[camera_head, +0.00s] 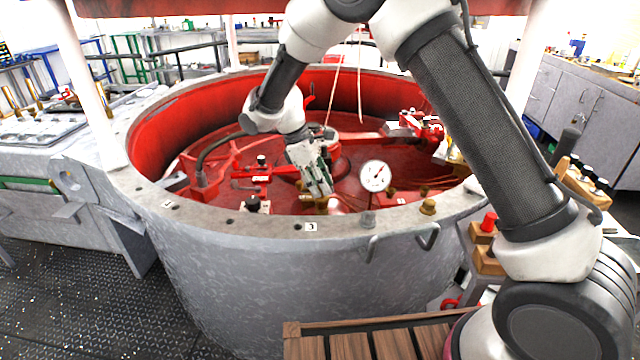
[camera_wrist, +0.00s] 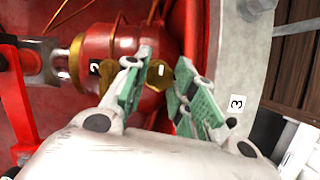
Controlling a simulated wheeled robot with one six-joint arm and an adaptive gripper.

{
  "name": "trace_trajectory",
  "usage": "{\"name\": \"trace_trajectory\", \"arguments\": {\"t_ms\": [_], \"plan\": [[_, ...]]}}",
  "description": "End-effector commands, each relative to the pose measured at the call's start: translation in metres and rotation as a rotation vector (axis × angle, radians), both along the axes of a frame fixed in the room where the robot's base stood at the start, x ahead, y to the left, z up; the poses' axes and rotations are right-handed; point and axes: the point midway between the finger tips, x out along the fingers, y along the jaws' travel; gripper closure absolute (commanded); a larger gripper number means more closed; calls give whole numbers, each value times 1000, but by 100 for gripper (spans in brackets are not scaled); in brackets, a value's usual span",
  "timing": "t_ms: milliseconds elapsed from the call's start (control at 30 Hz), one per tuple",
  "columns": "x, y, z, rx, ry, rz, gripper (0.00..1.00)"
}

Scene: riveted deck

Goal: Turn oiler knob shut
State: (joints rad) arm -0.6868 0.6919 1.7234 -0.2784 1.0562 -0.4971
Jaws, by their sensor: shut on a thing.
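My gripper (camera_head: 321,188) reaches down inside the round tank, near its front wall. In the wrist view its green-padded fingers (camera_wrist: 162,73) stand on either side of a small brass knob (camera_wrist: 159,75), shut on it. The knob sits on a rounded red body (camera_wrist: 108,42) with a brass band at its left end. In the head view a bit of brass (camera_head: 321,205) shows just under the fingertips. The fingers partly hide the knob, and I cannot tell how far it is turned.
The grey tank rim (camera_head: 268,224) curves close in front of my gripper. A white dial gauge (camera_head: 375,176) stands right of the gripper, and a black knob (camera_head: 253,202) lies to the left. Red pipes and fittings fill the tank floor. A wooden slatted surface (camera_head: 395,343) is in front.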

Motion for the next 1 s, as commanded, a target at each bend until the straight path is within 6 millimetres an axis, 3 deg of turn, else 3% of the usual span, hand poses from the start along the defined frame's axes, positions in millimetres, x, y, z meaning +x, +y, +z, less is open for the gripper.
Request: {"name": "trace_trajectory", "arguments": {"t_ms": [67,100,200,567,767,867,1000], "plan": [[1,0,0,1,-1,0,98],[1,0,0,1,-1,0,72],[0,0,0,1,-1,0,54],[1,1,2,1,-1,1,53],[3,12,28,3,-3,2,53],[6,22,51,3,-4,2,53],[13,63,45,1,0,3,53]]}}
